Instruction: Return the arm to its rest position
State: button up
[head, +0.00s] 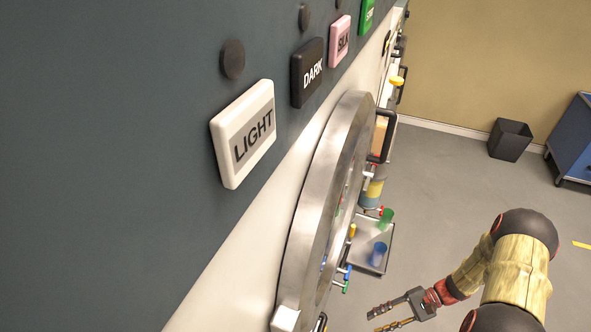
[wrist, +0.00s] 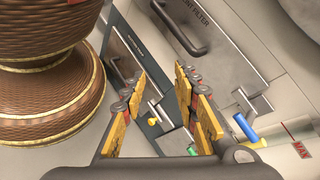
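My arm (head: 521,262) reaches in from the lower right of the head view, over the grey floor. My gripper (head: 382,318) is at the bottom of that view, to the right of the large round metal door ring (head: 310,215), and appears apart from it. In the wrist view my gripper (wrist: 160,78) has its two orange-padded fingers spread, with nothing between them. Behind the fingers is a pale machine front with a dark handle (wrist: 180,30) and a panel marked LINT FILTER (wrist: 222,38).
Label blocks LIGHT (head: 243,135), DARK (head: 307,73) and SILK (head: 340,41) line the dark panel. A tray (head: 362,266) holds a green cup (head: 386,218) and blue cup (head: 378,254). A brown woven object (wrist: 45,95) is close left in the wrist view. Open floor lies right, before a bin (head: 509,140).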

notch_tip(320, 180, up, 15)
jog(key=s+d+n+g+h+p, duration=0.1)
jog(key=d+n+h, duration=0.1)
jog(key=h, duration=0.4)
jog(key=s+a+r+n+t+h+p, duration=0.1)
jog(key=s+a+r+n+t+h, duration=0.1)
jog(key=r, duration=0.9)
jog(key=s+a+r+n+t+h+p, duration=0.2)
jog(key=s+a+r+t, duration=0.1)
jog(key=r, duration=0.9)
jog(key=s+a+r+n+t+h+p, duration=0.2)
jog(key=a+r+t, duration=0.2)
jog(key=r, duration=0.8)
jog(key=shift+s+a+r+n+h, duration=0.25)
jog(key=shift+s+a+n+h, duration=0.05)
jog(key=shift+s+n+h, duration=0.1)
